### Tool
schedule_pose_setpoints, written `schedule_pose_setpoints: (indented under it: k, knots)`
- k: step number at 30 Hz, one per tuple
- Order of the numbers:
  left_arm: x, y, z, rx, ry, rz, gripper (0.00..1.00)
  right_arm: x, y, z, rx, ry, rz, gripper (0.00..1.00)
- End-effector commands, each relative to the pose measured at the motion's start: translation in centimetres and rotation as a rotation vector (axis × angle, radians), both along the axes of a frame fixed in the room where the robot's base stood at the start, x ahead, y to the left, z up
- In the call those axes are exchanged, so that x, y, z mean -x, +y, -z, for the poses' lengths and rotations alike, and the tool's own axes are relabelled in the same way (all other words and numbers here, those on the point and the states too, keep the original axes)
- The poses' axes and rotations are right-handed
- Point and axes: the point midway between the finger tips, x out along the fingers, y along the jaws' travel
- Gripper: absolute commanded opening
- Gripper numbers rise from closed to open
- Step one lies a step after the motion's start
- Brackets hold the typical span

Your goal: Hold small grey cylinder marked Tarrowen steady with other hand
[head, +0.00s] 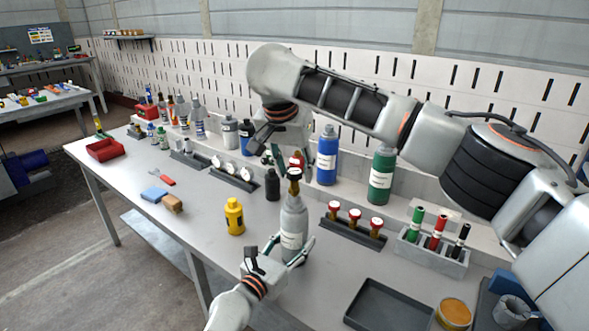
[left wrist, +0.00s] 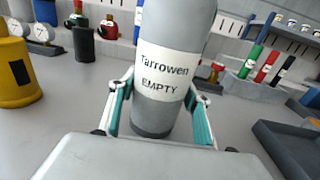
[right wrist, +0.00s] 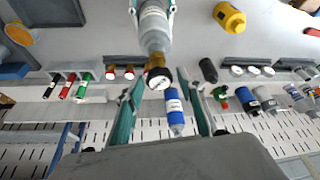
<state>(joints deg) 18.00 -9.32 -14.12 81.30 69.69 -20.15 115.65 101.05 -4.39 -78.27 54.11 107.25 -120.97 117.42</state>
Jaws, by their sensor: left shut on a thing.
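The small grey cylinder (head: 293,222) stands upright on the table, with a brass valve and a black knob on top. Its label reads "Tarrowen EMPTY" in the left wrist view (left wrist: 166,68). My left gripper (head: 288,250) is shut on its lower body, one finger on each side. My right gripper (head: 288,160) is above and behind the valve with its fingers apart. In the right wrist view the black knob (right wrist: 159,80) lies just ahead of and between the open fingertips (right wrist: 165,92), apart from them as far as I can tell.
A yellow bottle (head: 234,216) and a black cylinder (head: 272,184) stand to the left. A blue cylinder (head: 327,158) and a green one (head: 381,176) stand behind. A rack of red-topped valves (head: 354,230) is at the right, with a dark tray (head: 388,306) nearer.

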Motion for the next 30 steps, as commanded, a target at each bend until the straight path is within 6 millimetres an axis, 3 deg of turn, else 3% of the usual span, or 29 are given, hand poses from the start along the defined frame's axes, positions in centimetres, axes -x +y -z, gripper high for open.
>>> schedule_pose_setpoints:
  k: [4, 9, 22, 30]
  knots:
    - [0.0, 0.0, 0.0, 0.000, 0.000, 0.000, 0.22, 0.0, 0.2, 0.0, 0.001, 0.000, 0.193, 0.38]
    - [0.0, 0.0, 0.0, 0.000, 0.000, 0.000, 0.22, 0.0, 0.0, 0.0, 0.001, -0.001, 0.289, 0.38]
    - [0.0, 0.0, 0.0, 0.000, 0.000, 0.000, 0.22, 0.0, 0.0, 0.1, 0.000, 0.000, 0.295, 0.38]
    - [0.0, 0.0, 0.0, 0.000, 0.000, 0.000, 0.22, 0.0, 0.0, 1.4, 0.000, 0.001, 0.295, 0.38]
